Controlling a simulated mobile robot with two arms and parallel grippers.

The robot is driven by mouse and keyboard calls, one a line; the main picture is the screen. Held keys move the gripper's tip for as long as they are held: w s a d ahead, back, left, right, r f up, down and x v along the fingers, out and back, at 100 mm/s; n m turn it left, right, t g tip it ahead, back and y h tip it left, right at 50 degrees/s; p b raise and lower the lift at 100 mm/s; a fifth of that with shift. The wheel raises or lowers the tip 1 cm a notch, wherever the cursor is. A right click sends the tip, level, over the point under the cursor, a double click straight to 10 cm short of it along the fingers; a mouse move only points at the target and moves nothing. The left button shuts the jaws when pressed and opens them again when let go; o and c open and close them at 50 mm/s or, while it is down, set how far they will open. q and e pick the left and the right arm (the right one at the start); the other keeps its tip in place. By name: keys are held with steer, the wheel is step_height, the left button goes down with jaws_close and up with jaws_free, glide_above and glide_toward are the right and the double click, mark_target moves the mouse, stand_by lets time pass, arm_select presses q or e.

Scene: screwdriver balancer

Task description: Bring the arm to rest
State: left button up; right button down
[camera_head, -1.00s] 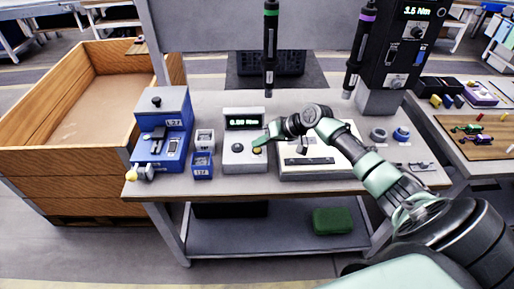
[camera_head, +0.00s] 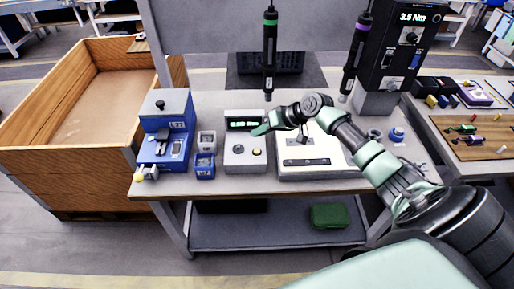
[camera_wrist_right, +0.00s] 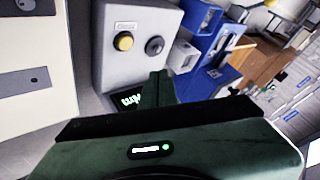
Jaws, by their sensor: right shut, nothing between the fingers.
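My right arm reaches in from the lower right in the head view. Its gripper (camera_head: 262,130) is shut and empty, above the grey tester box (camera_head: 245,157) near its green display. In the right wrist view the gripper (camera_wrist_right: 160,88) points at the same tester box (camera_wrist_right: 128,42), which has a yellow button and a dark knob. The fingertips cover part of the display there. My left gripper is not in view.
A green-banded screwdriver (camera_head: 269,55) hangs just behind the gripper, and a purple-banded one (camera_head: 355,58) hangs to its right. A white fixture (camera_head: 308,160) lies under the forearm. A blue machine (camera_head: 165,135) stands at the left. A wooden crate (camera_head: 30,130) is beside the bench.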

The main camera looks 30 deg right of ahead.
stand_by(0.6)
steer(key=s+a+f, duration=0.2)
steer(key=s+a+f+n+g, duration=0.1)
steer(key=s+a+f, duration=0.1)
steer(key=a, duration=0.1)
steer(key=s+a+f+n+g, duration=0.1)
steer(key=s+a+f, duration=0.2)
steer(key=shift+s+a, duration=0.1)
steer(key=shift+a, duration=0.05)
steer(key=s+a+f+n+g+h, duration=0.1)
steer(key=s+a+f+n+g, duration=0.2)
steer(key=s+a, duration=0.6)
steer(key=s+r+h, duration=0.2)
steer(key=s, duration=0.7)
steer(key=s+r+h, duration=0.2)
steer(key=s, duration=0.6)
step_height(320, 180, down, 28)
steer(key=s+b, duration=0.2)
steer(key=s+d+f+g+b, duration=0.1)
steer(key=s+d+f, duration=0.1)
steer(key=s+f, duration=1.4)
steer(key=shift+s+d+f+g, duration=0.3)
steer(key=shift+f, duration=0.3)
